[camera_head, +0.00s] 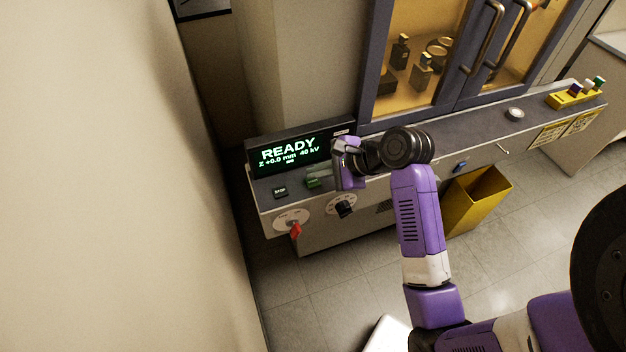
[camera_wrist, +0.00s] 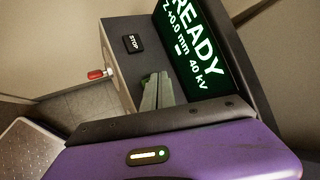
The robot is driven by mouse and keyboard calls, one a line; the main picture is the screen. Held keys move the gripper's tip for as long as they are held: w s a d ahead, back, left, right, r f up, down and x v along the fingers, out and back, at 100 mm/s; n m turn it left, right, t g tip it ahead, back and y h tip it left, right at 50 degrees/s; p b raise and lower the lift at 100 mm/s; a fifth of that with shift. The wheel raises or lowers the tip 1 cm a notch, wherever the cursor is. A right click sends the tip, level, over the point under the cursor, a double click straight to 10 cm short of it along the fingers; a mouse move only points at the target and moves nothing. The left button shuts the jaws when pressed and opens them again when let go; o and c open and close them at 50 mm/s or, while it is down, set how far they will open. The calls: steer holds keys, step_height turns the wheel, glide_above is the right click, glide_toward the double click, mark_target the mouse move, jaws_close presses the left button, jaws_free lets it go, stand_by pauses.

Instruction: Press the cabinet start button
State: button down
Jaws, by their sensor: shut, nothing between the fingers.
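The cabinet's control panel has a lit display (camera_head: 292,151) reading "READY", "Z +0.0 mm 40 kV". A black STOP button (camera_head: 280,191) sits on the ledge below it. A green button (camera_head: 313,183), probably the start button, sits to its right; its label is not readable. My gripper (camera_head: 311,172) is shut and empty, its fingers over or very near the green button. In the wrist view, my fingers (camera_wrist: 157,82) point at the ledge beside the display (camera_wrist: 196,50), with the STOP button (camera_wrist: 133,43) to their left. They largely hide the green button, so I cannot tell whether they touch it.
On the front face are a red switch (camera_head: 295,231) and a black knob (camera_head: 344,209). A glass-doored cabinet (camera_head: 366,60) rises behind the ledge. A yellow bin (camera_head: 478,200) stands on the floor. A beige wall (camera_head: 110,180) closes off the left.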

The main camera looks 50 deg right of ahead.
mark_target(317, 183)
steer(key=shift+f, duration=0.1)
steer(key=shift+f, duration=0.25)
steer(key=shift+f+p, duration=0.3)
steer(key=shift+f, duration=0.1)
stand_by(0.8)
steer(key=shift+r+p, duration=0.85)
steer(key=shift+p, duration=0.4)
step_height(317, 183, up, 3)
steer(key=p, duration=0.3)
steer(key=shift+f, duration=0.15)
step_height(317, 183, up, 2)
steer(key=shift+r+p, duration=0.2)
steer(key=shift+p, duration=1.05)
steer(key=shift+f, duration=0.1)
